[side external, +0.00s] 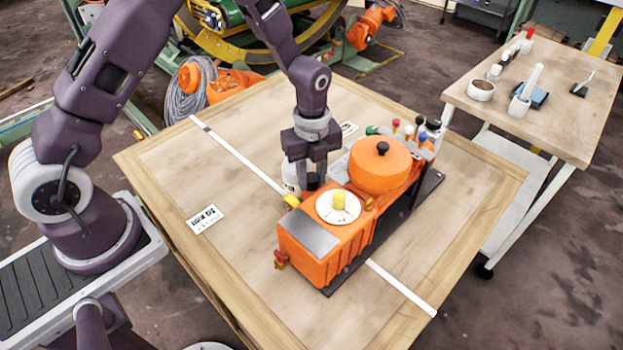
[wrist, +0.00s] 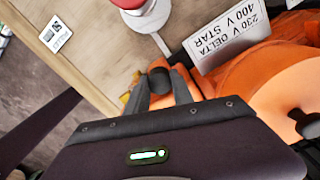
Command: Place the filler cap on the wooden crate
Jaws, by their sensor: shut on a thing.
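My gripper (side external: 311,172) points down at the back left edge of the orange machine (side external: 312,258). Its fingers are shut on a small dark round cap, which looks like the filler cap (side external: 313,183). In the wrist view the filler cap (wrist: 159,76) sits between the two fingertips (wrist: 165,86), with an orange part of the machine right behind it. I cannot tell whether the cap touches the machine. The large wooden top (side external: 225,255) with a plank border, which seems to be the wooden crate, lies under the machine.
A white can (side external: 290,176) stands beside my gripper; its red top (wrist: 130,3) shows in the wrist view. The machine carries an orange round lid (side external: 380,168) and several coloured knobs. A printed label (side external: 205,219) lies left, with bare wood around it. A side table (side external: 560,125) stands right.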

